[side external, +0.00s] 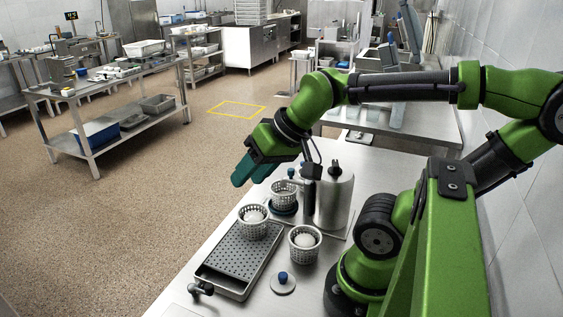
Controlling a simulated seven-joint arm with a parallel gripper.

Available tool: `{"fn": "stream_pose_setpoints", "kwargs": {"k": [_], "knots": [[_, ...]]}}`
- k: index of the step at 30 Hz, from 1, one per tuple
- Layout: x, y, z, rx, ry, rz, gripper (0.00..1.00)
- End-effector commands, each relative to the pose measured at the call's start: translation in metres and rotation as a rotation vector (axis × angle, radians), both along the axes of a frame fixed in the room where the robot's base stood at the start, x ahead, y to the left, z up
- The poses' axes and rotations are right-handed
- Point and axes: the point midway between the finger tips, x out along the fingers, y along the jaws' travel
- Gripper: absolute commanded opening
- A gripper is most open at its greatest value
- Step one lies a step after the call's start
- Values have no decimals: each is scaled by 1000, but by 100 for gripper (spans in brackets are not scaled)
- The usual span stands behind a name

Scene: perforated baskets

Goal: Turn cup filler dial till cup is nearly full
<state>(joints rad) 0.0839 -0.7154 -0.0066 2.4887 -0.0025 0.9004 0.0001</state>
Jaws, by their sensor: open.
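A grey metal canister (334,200) with a dark top stands on the steel table; it looks like the cup filler. A blue knob (290,173) shows beside it, partly behind my wrist; I cannot tell whether it is the dial. One perforated cup (284,187) stands on a dark teal round base left of the canister. Two more perforated cups, one on the tray's far end (252,211) and one right of the tray (304,234), hold something white. Fill levels cannot be read. My gripper (243,174), with teal fingers, is open and empty, raised left of the canister and apart from the cups.
A perforated metal tray (236,262) lies on the steel table near its left edge. A small black-ended fitting (201,289) is at its near corner. A round disc with a blue knob (283,277) lies right of the tray. Open floor lies beyond the table edge.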

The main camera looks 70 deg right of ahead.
Motion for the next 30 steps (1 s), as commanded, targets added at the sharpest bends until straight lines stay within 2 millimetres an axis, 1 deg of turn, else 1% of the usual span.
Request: {"fn": "stream_pose_setpoints", "kwargs": {"k": [1,2,3,4,5,6,8,9,12,15,18,20,23,26,30], "knots": [[8,-23,4,-4,13,-79,43],[11,-40,8,-8,29,-128,43],[12,-65,14,-16,65,-197,43],[11,-86,19,-21,99,-251,43],[7,-108,24,-25,140,-307,43],[-2,-137,31,-27,200,-382,43],[-23,-179,44,-22,300,-496,43],[-39,-201,52,-10,364,-563,43],[-76,-235,71,29,492,-693,43],[-98,-245,88,69,573,-760,43],[-105,-240,100,93,611,-768,43],[-107,-236,101,107,625,-765,43],[-108,-231,97,124,637,-754,43],[-108,-231,87,124,639,-750,43],[-108,-230,61,125,639,-750,43]]}}
